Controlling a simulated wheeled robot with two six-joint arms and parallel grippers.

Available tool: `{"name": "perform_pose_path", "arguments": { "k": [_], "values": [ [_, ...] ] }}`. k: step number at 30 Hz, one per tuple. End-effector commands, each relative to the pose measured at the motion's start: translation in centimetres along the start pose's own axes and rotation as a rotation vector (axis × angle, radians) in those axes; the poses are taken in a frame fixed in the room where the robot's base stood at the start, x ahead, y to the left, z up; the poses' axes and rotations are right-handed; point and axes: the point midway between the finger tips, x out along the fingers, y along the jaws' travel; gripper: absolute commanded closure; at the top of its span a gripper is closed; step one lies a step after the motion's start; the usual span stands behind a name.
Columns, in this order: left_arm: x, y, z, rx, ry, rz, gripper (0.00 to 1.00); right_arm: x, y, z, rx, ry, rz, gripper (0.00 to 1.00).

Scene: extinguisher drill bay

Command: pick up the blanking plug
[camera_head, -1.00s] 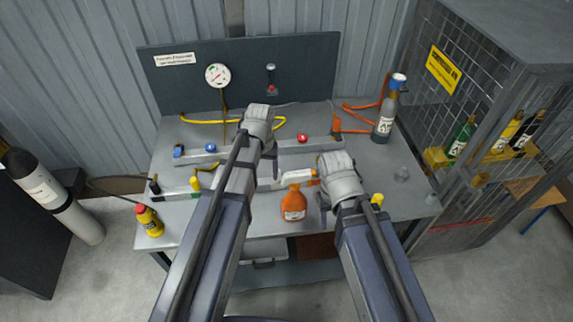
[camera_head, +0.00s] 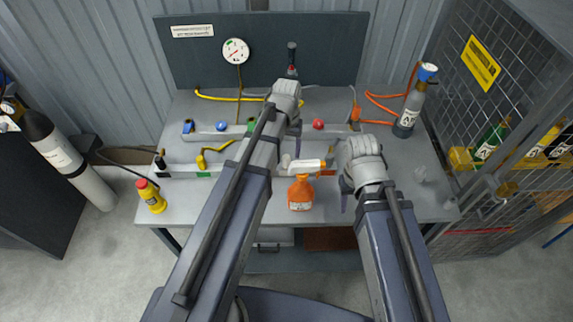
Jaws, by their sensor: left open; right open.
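I cannot pick out the blanking plug for certain. My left gripper (camera_head: 294,125) is open over the middle of the bench, behind the orange spray bottle (camera_head: 300,194). My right gripper (camera_head: 342,180) is open just right of that bottle, left of the grey pieces. The arms hide parts of the bench.
A grey cylinder with a blue top (camera_head: 411,108) stands at the bench's back right. A yellow bottle with a red cap (camera_head: 152,197) stands at the front left. Rails with coloured valves cross the bench. A mesh cage (camera_head: 468,75) stands right; a tall cylinder (camera_head: 68,160) stands left.

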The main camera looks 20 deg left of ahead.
Motion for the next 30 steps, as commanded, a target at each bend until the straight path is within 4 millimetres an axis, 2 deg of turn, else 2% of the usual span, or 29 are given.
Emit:
{"name": "perform_pose_path", "arguments": {
  "k": [5, 18, 26, 30],
  "values": [
    [0.5, 0.0, 0.0, 0.000, 0.000, 0.000, 0.31, 0.5, 0.0, 0.0, 0.000, 0.000, 0.000, 0.50],
    [5.2, -0.2, 0.2, 0.000, 0.000, 0.000, 0.31, 5.1, -0.5, -0.3, 0.000, 0.000, 0.000, 0.50],
    [5.0, -0.2, 0.2, 0.000, 0.000, 0.000, 0.31, 5.0, -0.5, -0.3, 0.000, 0.000, 0.000, 0.50],
    [5.0, -0.2, 0.2, 0.000, 0.000, 0.000, 0.45, 5.0, -0.5, -0.3, 0.000, 0.000, 0.000, 0.50]
  ]
}}
